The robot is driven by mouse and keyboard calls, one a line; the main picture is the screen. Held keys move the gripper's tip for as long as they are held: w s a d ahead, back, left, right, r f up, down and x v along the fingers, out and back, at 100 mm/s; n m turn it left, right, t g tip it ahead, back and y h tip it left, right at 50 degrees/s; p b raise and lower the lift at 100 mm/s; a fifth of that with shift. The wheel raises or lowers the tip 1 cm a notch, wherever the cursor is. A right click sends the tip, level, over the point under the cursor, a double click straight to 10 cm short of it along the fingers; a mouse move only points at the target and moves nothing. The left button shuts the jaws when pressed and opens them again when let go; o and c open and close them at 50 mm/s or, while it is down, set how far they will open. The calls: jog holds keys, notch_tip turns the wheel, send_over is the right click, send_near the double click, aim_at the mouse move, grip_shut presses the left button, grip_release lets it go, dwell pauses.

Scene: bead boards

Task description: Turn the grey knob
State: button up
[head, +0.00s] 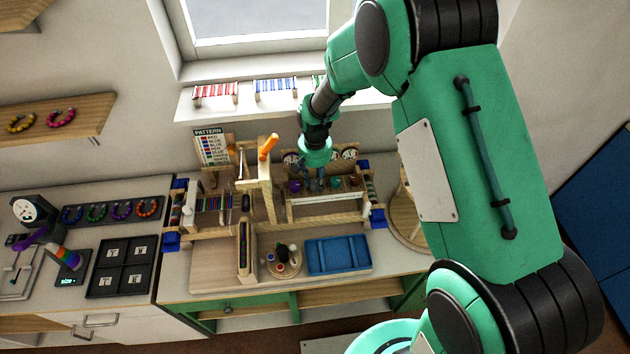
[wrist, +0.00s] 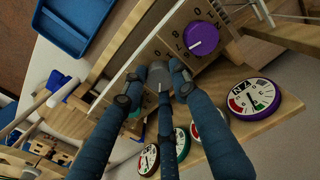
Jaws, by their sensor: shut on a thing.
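The grey knob (wrist: 158,72) sits on the face of a pale wooden panel (wrist: 178,35) with numbers printed around its dials. My gripper (wrist: 157,80) has its dark blue fingers closed around the grey knob, as the wrist view shows. The fingers cover part of the knob, and its pointer mark is too small to read. In the head view my gripper (head: 315,183) reaches down at the wooden bench frame, and the grey knob is hidden there behind the fingers.
A purple knob (wrist: 201,38) is close beside the grey one. Round gauges (wrist: 252,98) stand along the board behind the knobs. A blue tray (head: 338,268) lies in front of the frame. An orange-handled lever (head: 268,146) rises to the left.

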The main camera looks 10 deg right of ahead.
aim_at(315, 182)
jog(key=n, duration=0.4)
jog(key=shift+w+n+b, duration=0.1)
jog(key=shift+n+b, duration=0.2)
jog(key=n, duration=0.5)
jog(key=shift+r, duration=0.1)
jog(key=o, duration=1.1)
jog(key=shift+o, duration=0.2)
notch_tip(315, 182, up, 12)
dwell(0.5)
